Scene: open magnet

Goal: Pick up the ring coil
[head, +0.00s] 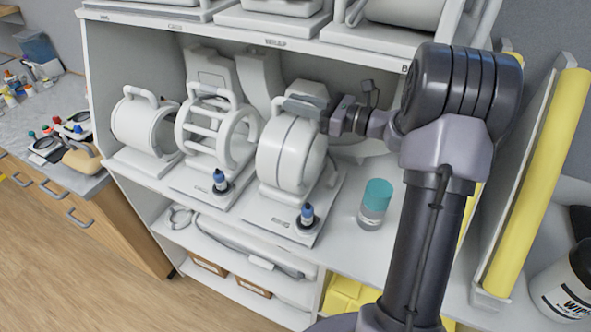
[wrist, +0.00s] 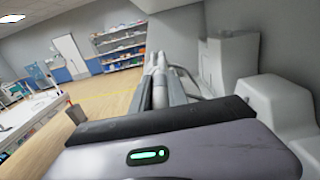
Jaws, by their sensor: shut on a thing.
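The ring coil (head: 290,150) looks like a thick white drum with a seam around it and a handle on top. It sits upright on a white base plate (head: 290,222) at the right of a row of coils on the shelf. My gripper (head: 298,104) is at the top of this coil, shut on its handle. The fingertips are small and partly blend with the handle. In the wrist view, a pale rounded bar, apparently the handle (wrist: 158,78), shows just beyond my gripper's dark front edge.
An open cage-like coil (head: 212,130) stands close on the left, with a solid cylinder coil (head: 142,127) beyond it. An upper shelf (head: 270,41) hangs above. A yellow roll (head: 537,180) is at the right.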

